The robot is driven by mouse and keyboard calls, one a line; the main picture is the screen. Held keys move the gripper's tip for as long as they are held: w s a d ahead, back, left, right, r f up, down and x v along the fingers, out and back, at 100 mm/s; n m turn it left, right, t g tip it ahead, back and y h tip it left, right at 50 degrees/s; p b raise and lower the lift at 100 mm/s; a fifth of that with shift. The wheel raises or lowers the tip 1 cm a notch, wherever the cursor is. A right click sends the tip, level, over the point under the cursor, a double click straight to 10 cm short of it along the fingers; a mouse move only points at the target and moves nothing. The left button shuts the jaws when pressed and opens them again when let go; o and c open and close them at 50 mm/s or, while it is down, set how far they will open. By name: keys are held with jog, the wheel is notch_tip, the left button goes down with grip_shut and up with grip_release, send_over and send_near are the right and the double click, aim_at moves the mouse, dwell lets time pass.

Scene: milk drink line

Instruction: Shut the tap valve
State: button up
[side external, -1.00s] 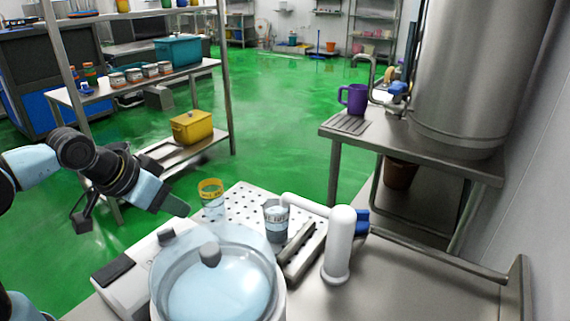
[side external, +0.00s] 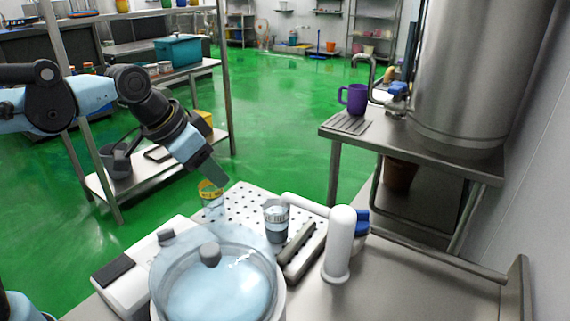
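A large steel tank (side external: 470,75) stands on the steel table at the right, with a curved steel tap pipe (side external: 370,62) and a small blue part (side external: 398,88) at its lower left. Its valve position is too small to tell. A purple mug (side external: 355,98) stands by the pipe on a slatted drain. A white column with a spout (side external: 340,245) and a blue part (side external: 361,222) stands on the near counter. My gripper (side external: 212,174) points down, just above or in front of a yellow-rimmed clear cup (side external: 211,196); contact and finger opening cannot be told.
A clear cup with dark print (side external: 276,215) stands under the white spout. A lidded bowl machine (side external: 220,285) fills the near counter. A perforated tray (side external: 245,200) lies behind it. Shelves with a teal box (side external: 178,52) stand at left. Green floor lies open between.

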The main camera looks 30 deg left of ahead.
jog(key=w+d+m+g+h, duration=0.35)
jog(key=w+d+m, duration=0.45)
jog(key=w+d, duration=0.6)
jog(key=shift+y, duration=0.45)
jog(key=x, duration=0.7)
jog(key=d+x, duration=0.1)
jog(key=x, duration=0.3)
jog(key=shift+s+d, duration=0.2)
jog(key=shift+s, duration=0.1)
grip_shut()
